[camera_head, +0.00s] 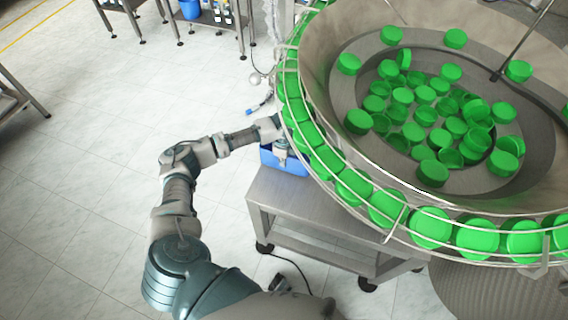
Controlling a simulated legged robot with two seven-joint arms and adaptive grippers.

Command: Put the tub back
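A blue tub (270,158) is at the left side of the feeder, at the far end of the grey metal cart. The bowl's rim and cap track hide much of it. My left arm reaches across from the left, and my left gripper (281,155) is at the tub, pointing down over its near side. The fingers are small and partly covered, so I cannot tell whether they are closed on the tub's wall. My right gripper is not in view.
The round cap feeder (330,60) fills the right, with green caps in its bowl and along its railed outer track. The cart (300,205) on casters stands below its edge. Benches stand at the back, with a blue bucket (190,9). The tiled floor at left is clear.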

